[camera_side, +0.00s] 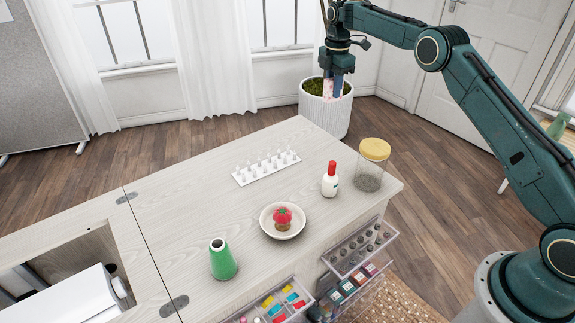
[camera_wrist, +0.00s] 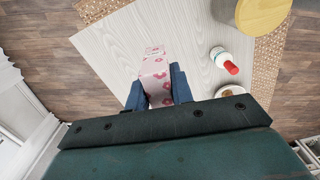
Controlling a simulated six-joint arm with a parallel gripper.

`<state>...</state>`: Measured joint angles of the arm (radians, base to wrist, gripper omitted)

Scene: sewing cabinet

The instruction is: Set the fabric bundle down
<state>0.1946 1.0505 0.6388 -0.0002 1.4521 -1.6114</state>
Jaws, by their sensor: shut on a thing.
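The fabric bundle (camera_wrist: 156,75) is pale pink with darker pink flower shapes. My gripper (camera_wrist: 158,90) is shut on it, with a blue finger on each side in the wrist view. In the side view, my gripper (camera_side: 337,80) points down and holds the bundle (camera_side: 332,88) high, in front of the white planter in the picture. The bundle is apart from the cabinet top (camera_side: 165,210), which shows beneath it in the wrist view. Part of the bundle is hidden by the fingers.
On the cabinet top stand a white spool rack (camera_side: 267,167), a red-capped bottle (camera_side: 330,180), a yellow-lidded jar (camera_side: 371,165), a dish (camera_side: 273,232) with a red pincushion (camera_side: 283,218), and a green thread cone (camera_side: 223,260). Open drawers (camera_side: 360,247) stick out in front. The top's left-middle is clear.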

